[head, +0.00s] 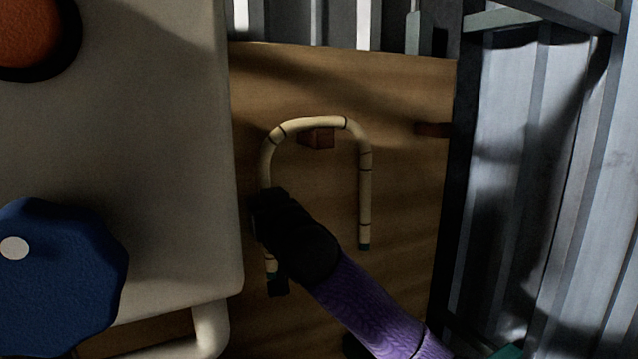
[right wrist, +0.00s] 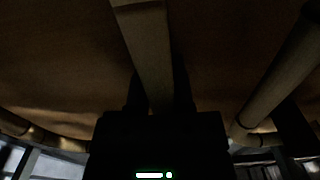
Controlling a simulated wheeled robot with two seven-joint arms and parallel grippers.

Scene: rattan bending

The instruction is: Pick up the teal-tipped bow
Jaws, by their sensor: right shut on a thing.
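The teal-tipped bow (head: 365,185) is a pale, U-shaped rattan piece with dark bands, its curve toward the top of the head view. The end of its right leg is dark teal; its left leg is partly hidden by my gripper. My right gripper (head: 268,205) is shut on the left leg. In the right wrist view, the held leg of the bow (right wrist: 148,50) runs down between the dark fingers, and another pale pole shows at the right. My left gripper is not in view.
A brown wooden board (head: 410,100) lies behind the bow, with a small wooden block (head: 319,138) by its curve and another block (head: 432,129) at the right. A pale grey panel (head: 150,130) with a blue knob (head: 70,285) stands left. Corrugated metal (head: 530,180) is at the right.

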